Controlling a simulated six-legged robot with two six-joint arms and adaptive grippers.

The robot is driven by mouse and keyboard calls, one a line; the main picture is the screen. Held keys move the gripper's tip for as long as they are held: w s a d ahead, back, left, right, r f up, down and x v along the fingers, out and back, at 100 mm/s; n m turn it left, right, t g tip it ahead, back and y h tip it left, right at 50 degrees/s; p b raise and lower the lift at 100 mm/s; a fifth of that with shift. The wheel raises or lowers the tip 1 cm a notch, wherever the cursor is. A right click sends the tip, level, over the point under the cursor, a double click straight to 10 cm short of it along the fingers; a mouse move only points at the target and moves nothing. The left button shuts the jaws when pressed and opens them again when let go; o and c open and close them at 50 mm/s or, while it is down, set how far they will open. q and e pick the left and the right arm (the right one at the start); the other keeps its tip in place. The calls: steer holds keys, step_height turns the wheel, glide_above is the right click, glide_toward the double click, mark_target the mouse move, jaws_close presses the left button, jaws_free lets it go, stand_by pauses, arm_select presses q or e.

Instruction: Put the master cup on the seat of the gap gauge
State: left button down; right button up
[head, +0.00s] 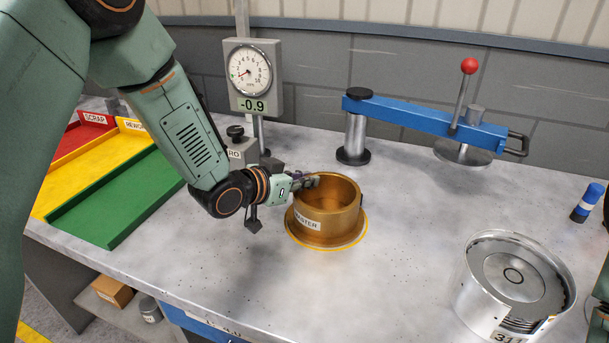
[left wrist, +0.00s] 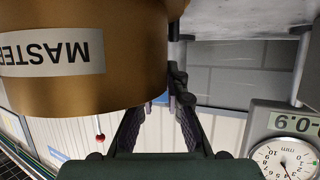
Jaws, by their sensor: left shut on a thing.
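The master cup (head: 327,216) is a brass-coloured open cup with a MASTER label and a wide foot. It stands upright on the table, inside a yellow ring mark. My left gripper (head: 306,183) is shut on the cup's rim at its far left side. The left wrist view shows the cup (left wrist: 120,75) upside down, close to the gripper's fingers (left wrist: 160,112). The gap gauge (head: 250,75) has a round dial and a display reading -0.9, and stands behind my left arm. My right gripper is not identifiable.
A blue swing arm (head: 425,112) with a red-knobbed lever stands behind right. A metal clutch housing (head: 515,285) labelled 311 is at front right. Green (head: 118,195), yellow and red trays lie left. A blue marker-like item (head: 587,203) lies right. The table's front middle is clear.

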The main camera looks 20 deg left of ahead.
arm_select(q)
steer(key=shift+r, duration=0.15)
steer(key=c, duration=1.8)
jaws_free()
steer(key=shift+d+f, duration=0.1)
steer(key=shift+f, duration=0.1)
steer(key=o, duration=0.4)
steer(key=shift+s, duration=0.1)
steer(key=shift+r, duration=0.25)
steer(key=shift+p+v, duration=1.45)
steer(key=shift+v, duration=4.45)
